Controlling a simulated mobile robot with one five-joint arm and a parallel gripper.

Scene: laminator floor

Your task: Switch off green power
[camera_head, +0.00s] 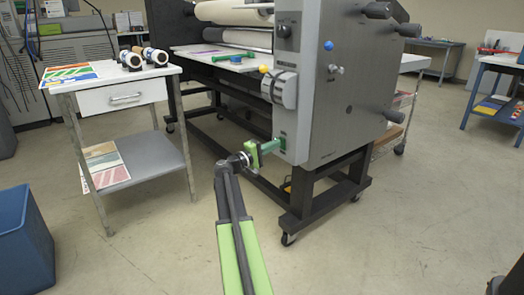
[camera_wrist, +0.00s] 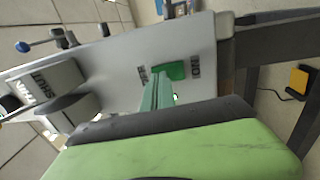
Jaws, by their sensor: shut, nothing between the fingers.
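The green power switch (camera_wrist: 175,70) is a small rocker set in the grey side panel of the laminator (camera_head: 335,75). It has a printed label at each end; the right one in the wrist view seems to read ON, the other is too small to read. My gripper (camera_head: 274,148) is shut and empty, its green fingers pointing at the panel. In the wrist view the fingertips (camera_wrist: 160,84) are right by the switch and overlap its lower left part. I cannot tell whether they touch it. In the head view the switch is mostly hidden by the fingers.
A grey selector box (camera_head: 280,88) and a yellow knob (camera_head: 264,69) sit above the switch. A blue-tipped lever (camera_head: 328,46) sticks out of the panel. A drawer cart (camera_head: 128,96) and a blue bin (camera_head: 22,238) stand left.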

